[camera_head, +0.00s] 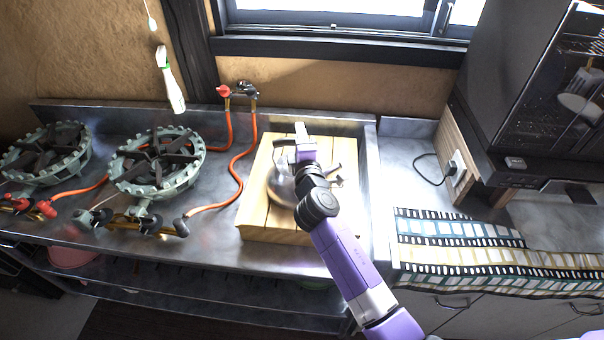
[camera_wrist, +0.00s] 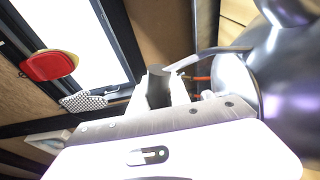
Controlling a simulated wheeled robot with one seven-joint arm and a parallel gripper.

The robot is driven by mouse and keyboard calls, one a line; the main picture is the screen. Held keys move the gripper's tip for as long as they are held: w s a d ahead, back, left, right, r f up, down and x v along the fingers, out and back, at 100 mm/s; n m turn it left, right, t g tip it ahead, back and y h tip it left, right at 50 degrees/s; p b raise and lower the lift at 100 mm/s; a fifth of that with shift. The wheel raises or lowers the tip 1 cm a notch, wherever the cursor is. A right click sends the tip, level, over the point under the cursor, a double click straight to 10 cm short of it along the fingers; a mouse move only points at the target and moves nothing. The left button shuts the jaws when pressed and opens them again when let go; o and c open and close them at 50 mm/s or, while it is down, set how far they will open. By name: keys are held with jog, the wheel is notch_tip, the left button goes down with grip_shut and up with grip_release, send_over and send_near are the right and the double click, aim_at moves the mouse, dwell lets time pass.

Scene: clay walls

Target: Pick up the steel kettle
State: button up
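The shiny steel kettle (camera_head: 281,188) sits on a light wooden slatted board (camera_head: 254,205), partly hidden behind my arm. In the wrist view its rounded body (camera_wrist: 290,85) fills the right side, and a curved metal part, either handle or spout, reaches left to my fingertips. My gripper (camera_wrist: 160,88) is beside the kettle, with its fingers close to the end of that curved part. The views do not show clearly whether the fingers touch or close on it. In the head view the fingertips are hard to make out over the board.
Two green gas burners (camera_head: 157,162) with orange hoses stand at the left of the metal counter. A film-strip patterned cloth (camera_head: 470,245) and a black oven (camera_head: 530,90) are at right. The window is behind.

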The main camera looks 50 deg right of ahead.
grip_shut()
dwell(1.0)
jog(key=shift+r, duration=0.2)
